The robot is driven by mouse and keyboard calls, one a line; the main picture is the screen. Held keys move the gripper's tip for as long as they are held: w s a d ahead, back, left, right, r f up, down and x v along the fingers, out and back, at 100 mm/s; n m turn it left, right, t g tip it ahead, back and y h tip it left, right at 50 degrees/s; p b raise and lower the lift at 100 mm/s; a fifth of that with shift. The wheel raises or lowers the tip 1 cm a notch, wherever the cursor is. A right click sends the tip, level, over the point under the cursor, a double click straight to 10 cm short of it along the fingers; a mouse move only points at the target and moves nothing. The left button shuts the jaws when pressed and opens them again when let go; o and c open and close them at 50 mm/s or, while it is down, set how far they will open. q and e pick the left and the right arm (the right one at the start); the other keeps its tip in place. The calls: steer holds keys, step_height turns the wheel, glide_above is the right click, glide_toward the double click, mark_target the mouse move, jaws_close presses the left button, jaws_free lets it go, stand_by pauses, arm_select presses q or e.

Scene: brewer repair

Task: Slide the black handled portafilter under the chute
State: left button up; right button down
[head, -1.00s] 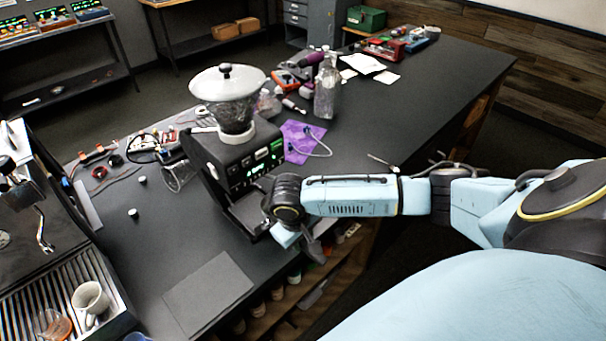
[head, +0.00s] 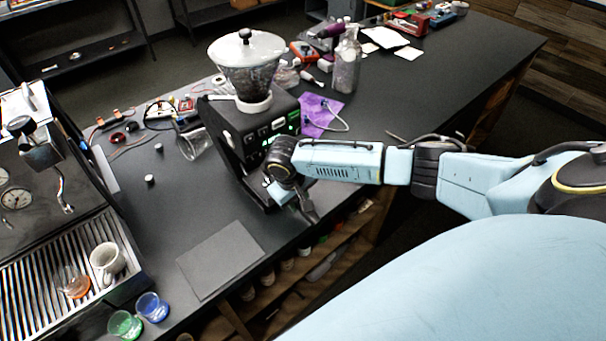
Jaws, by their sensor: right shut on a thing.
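The black grinder (head: 232,125) stands on the dark bench, with a clear hopper (head: 247,68) of dark beans under a white lid. Its chute is hidden behind my right wrist. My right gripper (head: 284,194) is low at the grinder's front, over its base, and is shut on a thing. A dark, handle-like piece (head: 308,207) sticks out below the gripper toward the bench's front edge. It fits the black handled portafilter, but the basket is hidden and I cannot tell whether it is under the chute. My left gripper is not in view.
An espresso machine (head: 45,215) stands at left, with a white cup (head: 107,262) on its slatted tray. Green (head: 124,324) and blue (head: 152,306) glasses stand beside it. A flat grey mat (head: 221,259) lies on the bench. A bottle (head: 346,65) stands behind the grinder.

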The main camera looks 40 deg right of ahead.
steer(key=shift+w+a+f+b, duration=0.1)
steer(key=shift+w+f+b, duration=0.05)
steer(key=shift+w+b, duration=0.5)
steer(key=shift+w+a+f+b, duration=0.1)
steer(key=shift+w+b, duration=0.5)
steer(key=shift+b, duration=0.05)
steer(key=shift+w+f, duration=0.15)
steer(key=shift+f, duration=0.1)
steer(key=c, duration=1)
jaws_free()
steer(key=shift+c, duration=0.2)
steer(key=shift+f, duration=0.1)
step_height(320, 180, up, 13)
steer(key=a, duration=0.2)
steer(key=shift+s+a, duration=0.2)
steer(key=shift+a, duration=0.1)
